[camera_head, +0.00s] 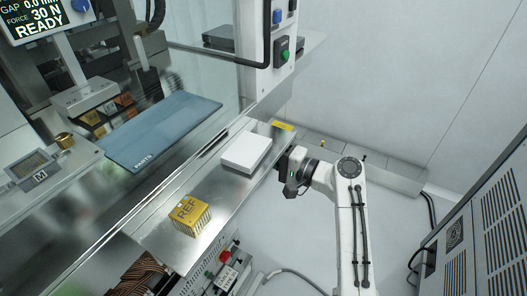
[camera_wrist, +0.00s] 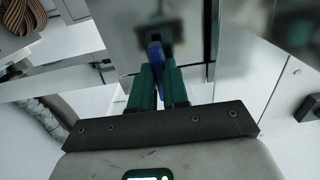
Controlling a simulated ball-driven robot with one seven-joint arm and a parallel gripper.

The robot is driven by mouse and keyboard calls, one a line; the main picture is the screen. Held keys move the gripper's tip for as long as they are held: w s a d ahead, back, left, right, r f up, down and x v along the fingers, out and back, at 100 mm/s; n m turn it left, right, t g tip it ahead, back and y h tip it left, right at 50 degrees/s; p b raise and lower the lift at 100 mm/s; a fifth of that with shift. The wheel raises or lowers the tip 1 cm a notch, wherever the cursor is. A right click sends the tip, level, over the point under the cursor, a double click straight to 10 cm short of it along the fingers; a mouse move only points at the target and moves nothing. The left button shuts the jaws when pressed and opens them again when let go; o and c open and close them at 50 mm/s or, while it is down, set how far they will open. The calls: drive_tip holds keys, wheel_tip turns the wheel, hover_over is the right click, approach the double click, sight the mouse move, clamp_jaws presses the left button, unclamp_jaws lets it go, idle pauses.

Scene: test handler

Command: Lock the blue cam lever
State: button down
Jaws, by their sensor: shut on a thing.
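The blue cam lever (camera_wrist: 155,52) shows in the wrist view, upright in the picture between the green fingers of my gripper (camera_wrist: 158,72). The fingers are closed on it. In the head view my gripper (camera_head: 287,168) is at the front edge of the metal counter, right of the white box. The lever is hidden there, so its angle to the machine cannot be told from that view.
A white box (camera_head: 246,150) and a yellow REF block (camera_head: 187,214) stand on the metal counter (camera_head: 165,247). A blue PARTS mat (camera_head: 160,130) lies behind. A red button (camera_head: 224,256) is on the panel below. A vented grey cabinet (camera_head: 480,225) stands right of my arm.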

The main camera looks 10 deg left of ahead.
drive_tip(key=shift+w+d, duration=0.1)
drive_tip(key=shift+d, duration=0.05)
drive_tip(key=c, duration=1.1)
unclamp_jaws()
drive_tip(key=b+v, duration=0.1)
drive_tip(key=v, duration=0.9)
drive_tip(key=shift+d, duration=0.3)
drive_tip(key=s+d+f+n+g+h, duration=0.1)
drive_tip(key=s+d+f+h, duration=0.45)
drive_tip(key=s+f, duration=0.35)
drive_tip(key=s+d+f+n+g+h, duration=0.1)
drive_tip(key=s+d+f+h, duration=0.3)
drive_tip(key=s+d+f, duration=0.5)
drive_tip(key=s+d+f+g+h, duration=0.1)
drive_tip(key=s+d+h, duration=0.1)
drive_tip(key=s+d, duration=0.2)
drive_tip(key=s+d+f+n+g+h, duration=0.1)
drive_tip(key=s+d+h, duration=0.2)
drive_tip(key=s, duration=0.7)
drive_tip(key=s+d+f+g+h, duration=0.1)
drive_tip(key=s+d+h, duration=0.1)
drive_tip(key=s+d, duration=0.2)
drive_tip(key=shift+s+d+n+h, duration=0.15)
drive_tip(key=shift+s+d+h, duration=0.05)
drive_tip(key=shift+s, duration=0.55)
drive_tip(key=shift+s+d+n+h, duration=0.15)
drive_tip(key=shift+s, duration=0.65)
